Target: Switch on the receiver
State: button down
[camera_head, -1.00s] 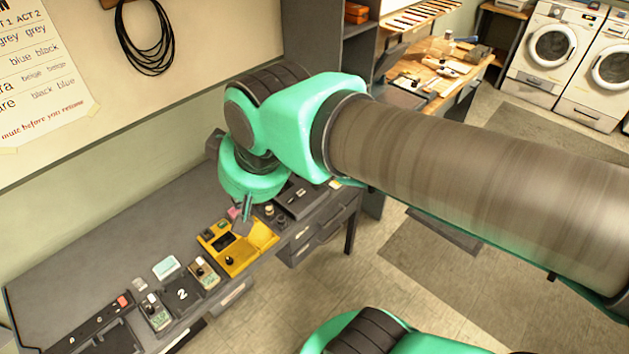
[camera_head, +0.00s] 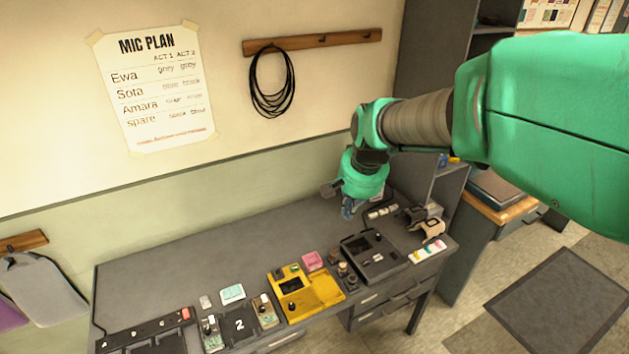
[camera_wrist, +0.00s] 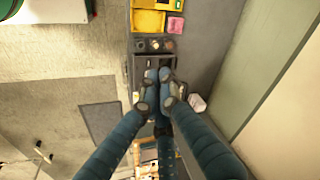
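A dark grey box with knobs and a slot (camera_head: 372,254) sits on the bench right of a yellow case; it may be the receiver, but I cannot read a label. My gripper (camera_head: 348,212) hangs above the bench, behind and slightly left of this box, apart from it. In the wrist view, the fingers of my gripper (camera_wrist: 158,78) come together at their tips, with nothing seen between them. They hide part of the dark box (camera_wrist: 140,66) below.
The yellow case (camera_head: 325,291) lies left of the box, with a pink block (camera_head: 312,261) behind it. Small bodypacks (camera_head: 265,310) and a "2" pad (camera_head: 240,324) stand further left. Light-coloured items (camera_head: 432,229) lie at the right end. The bench's back left is clear.

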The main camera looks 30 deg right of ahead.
jog(key=w+d+f+m+g, duration=0.1)
jog(key=w+d+f+m, duration=0.2)
jog(key=d+f, duration=0.3)
jog(key=w+d+f+m, duration=0.2)
jog(key=d+f, duration=0.2)
jog(key=d, duration=0.4)
jog(key=m+g, duration=0.1)
jog(key=m, duration=0.3)
send_over(394, 255)
jog(key=s, duration=0.2)
notch_tip(394, 255, down, 12)
jog(key=shift+s+f+m+y+p, duration=0.15)
jog(key=shift+f+m+y+p, duration=0.2)
jog(key=shift+f, duration=0.15)
jog(key=shift+f, duration=0.1)
jog(key=f, duration=0.4)
jog(key=w+f+b, duration=0.1)
jog(key=f, duration=0.4)
jog(key=w+f+b, duration=0.1)
jog(key=f, duration=0.3)
jog(key=shift+f, duration=0.3)
